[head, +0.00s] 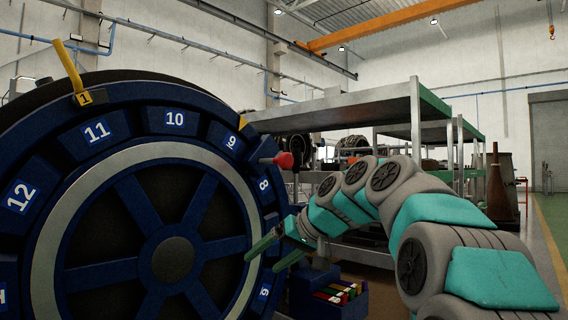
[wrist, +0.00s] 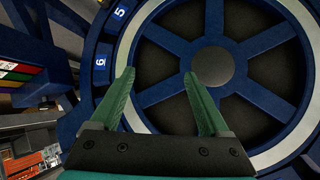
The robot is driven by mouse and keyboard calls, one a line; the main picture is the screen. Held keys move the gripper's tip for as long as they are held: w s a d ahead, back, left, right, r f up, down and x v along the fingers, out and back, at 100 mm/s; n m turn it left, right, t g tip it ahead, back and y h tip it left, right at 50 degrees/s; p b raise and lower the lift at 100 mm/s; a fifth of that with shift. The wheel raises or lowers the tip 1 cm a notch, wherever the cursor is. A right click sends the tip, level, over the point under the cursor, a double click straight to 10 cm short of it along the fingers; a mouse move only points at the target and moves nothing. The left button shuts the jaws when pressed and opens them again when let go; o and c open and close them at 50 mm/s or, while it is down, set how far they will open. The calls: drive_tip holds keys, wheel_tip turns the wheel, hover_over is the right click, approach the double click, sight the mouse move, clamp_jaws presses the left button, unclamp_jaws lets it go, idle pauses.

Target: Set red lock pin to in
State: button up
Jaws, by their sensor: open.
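The red lock pin (head: 284,160) has a round red knob and sticks out at the right rim of a large dark blue numbered wheel (head: 118,214), near the number 8 plate. How deep the pin sits cannot be told. My gripper (head: 262,252) is open and empty, with green fingers, below the pin and in front of the wheel's lower right part. In the wrist view my gripper (wrist: 158,74) points at the wheel's hub and spokes, and the wheel's light ring (wrist: 127,45) passes beside the left finger. The pin does not show in the wrist view.
A yellow handle (head: 69,66) rises at the wheel's upper left. A blue box with coloured items (head: 340,293) stands low to the right of the wheel. Metal shelving (head: 350,108) stands behind my arm. An open aisle lies at the far right.

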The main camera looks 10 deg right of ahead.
drive_tip(key=w+d+r+n+t+y, duration=0.1)
drive_tip(key=w+d+r+t, duration=0.15)
drive_tip(key=r, duration=0.35)
drive_tip(key=w+d+r+n+t+y, duration=0.1)
drive_tip(key=w+d+r+t, duration=0.1)
drive_tip(key=w+d+r, duration=0.3)
drive_tip(key=n+t+y+b, duration=0.1)
drive_tip(key=n+t+b, duration=0.1)
drive_tip(key=n, duration=0.1)
approach(289, 158)
drive_tip(key=w, duration=0.1)
drive_tip(key=w+a+f, duration=0.1)
drive_tip(key=w+a, duration=0.1)
drive_tip(key=shift+w+f, duration=0.2)
drive_tip(key=shift+f, duration=0.1)
drive_tip(key=shift+n+t+y, duration=0.25)
drive_tip(key=shift+n+y, duration=0.05)
drive_tip(key=shift+n, duration=0.2)
drive_tip(key=p+x, duration=0.1)
drive_tip(key=x, duration=0.1)
drive_tip(key=p+x, duration=0.1)
drive_tip(key=x, duration=0.1)
drive_tip(key=r+x, duration=0.1)
drive_tip(key=x, duration=0.1)
drive_tip(key=shift+a+p, duration=0.2)
drive_tip(key=shift+p, duration=0.2)
drive_tip(key=shift+w+a+f, duration=0.1)
drive_tip(key=shift+w+a, duration=0.1)
drive_tip(key=shift+w, duration=0.2)
clamp_jaws()
